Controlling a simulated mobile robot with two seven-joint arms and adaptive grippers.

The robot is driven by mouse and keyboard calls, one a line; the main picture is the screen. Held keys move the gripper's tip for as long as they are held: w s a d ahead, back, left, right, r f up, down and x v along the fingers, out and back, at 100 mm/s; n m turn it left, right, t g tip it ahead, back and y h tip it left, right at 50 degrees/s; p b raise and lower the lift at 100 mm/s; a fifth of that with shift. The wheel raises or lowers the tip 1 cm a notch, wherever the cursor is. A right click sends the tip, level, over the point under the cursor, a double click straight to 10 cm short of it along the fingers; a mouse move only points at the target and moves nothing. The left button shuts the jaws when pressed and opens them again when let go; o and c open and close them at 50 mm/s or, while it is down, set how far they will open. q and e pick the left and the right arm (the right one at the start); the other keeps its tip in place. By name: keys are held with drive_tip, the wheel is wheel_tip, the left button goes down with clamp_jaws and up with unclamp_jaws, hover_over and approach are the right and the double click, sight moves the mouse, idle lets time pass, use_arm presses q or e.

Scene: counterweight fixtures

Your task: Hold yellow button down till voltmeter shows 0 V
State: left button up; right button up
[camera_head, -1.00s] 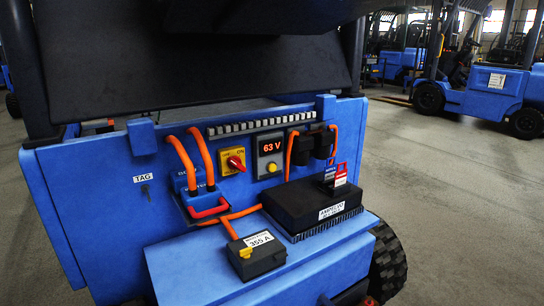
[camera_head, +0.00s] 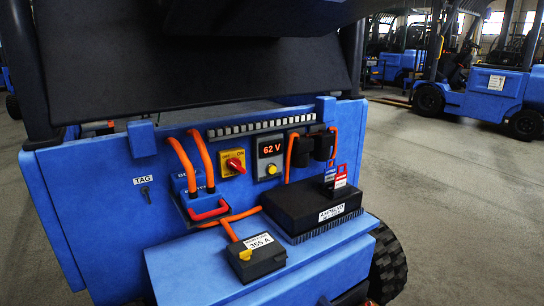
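The voltmeter (camera_head: 270,148) is a dark display on the blue panel and reads 62 V in orange digits. The yellow button (camera_head: 271,169) is a small round knob just below the digits, on the same grey unit. Nothing is seen touching it. Neither of my grippers shows in the head view.
Left of the voltmeter is a red rotary switch (camera_head: 235,164) on a yellow plate. Orange cables (camera_head: 206,160) loop to a connector with a red handle (camera_head: 209,210). A black finned box (camera_head: 310,206) and a small dark box labelled 355 A (camera_head: 256,257) sit on the blue ledge.

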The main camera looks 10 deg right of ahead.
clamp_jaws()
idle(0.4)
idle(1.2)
